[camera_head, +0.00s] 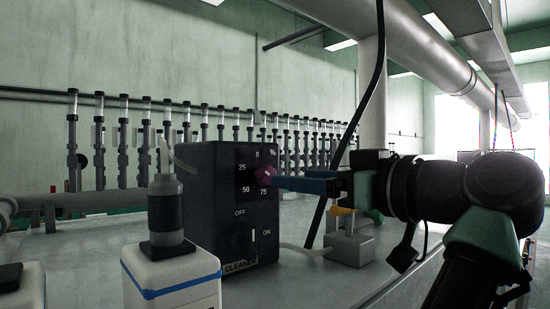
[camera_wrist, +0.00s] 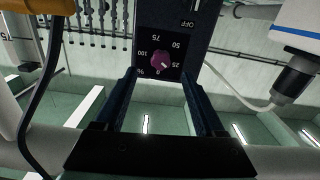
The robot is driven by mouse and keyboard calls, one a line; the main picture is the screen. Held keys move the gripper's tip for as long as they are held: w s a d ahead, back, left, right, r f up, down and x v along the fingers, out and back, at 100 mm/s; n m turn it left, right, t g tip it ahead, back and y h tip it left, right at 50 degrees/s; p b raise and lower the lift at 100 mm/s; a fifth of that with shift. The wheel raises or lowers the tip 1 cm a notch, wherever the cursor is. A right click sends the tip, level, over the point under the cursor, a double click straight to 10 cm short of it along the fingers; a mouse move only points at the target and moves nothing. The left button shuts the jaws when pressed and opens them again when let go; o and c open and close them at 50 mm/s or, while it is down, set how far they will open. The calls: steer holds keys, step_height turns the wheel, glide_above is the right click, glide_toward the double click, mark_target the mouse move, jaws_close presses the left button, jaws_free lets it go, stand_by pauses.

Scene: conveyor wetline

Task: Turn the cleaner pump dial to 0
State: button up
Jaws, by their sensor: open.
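The cleaner pump (camera_head: 212,200) is a dark box labelled CLEANER, standing on a grey surface. Its purple dial (camera_head: 265,172) sits on a black scale panel marked 0, 25, 50, 75 and %; my fingers hide part of it. In the wrist view the dial (camera_wrist: 160,61) shows a white pointer line directed towards about 25, and 100 is also readable. My gripper (camera_head: 284,184) reaches in from the right with its blue fingers close to the dial. In the wrist view my gripper (camera_wrist: 159,76) is open, its fingertips apart on either side of the dial; contact cannot be told.
An OFF/ON switch (camera_head: 240,239) is below the dial. A white container (camera_head: 168,279) with a grey-capped top stands left of the pump. A metal block with a yellow part (camera_head: 349,247) stands right, under my gripper. A black cable (camera_head: 372,92) hangs behind it. Several clear-topped columns line the back.

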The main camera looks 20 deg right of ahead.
mark_target(270, 176)
steer(key=p+x, duration=0.2)
steer(key=x, duration=0.2)
steer(key=shift+w+a+r, duration=0.2)
steer(key=shift+w+a, duration=0.1)
steer(key=shift+w+f+p, duration=0.1)
steer(key=shift+w+p, duration=0.45)
steer(key=shift+w, duration=0.05)
steer(key=shift+w+a+f, duration=0.1)
steer(key=shift+w+a, duration=0.15)
steer(key=shift+d, duration=0.1)
jaws_close()
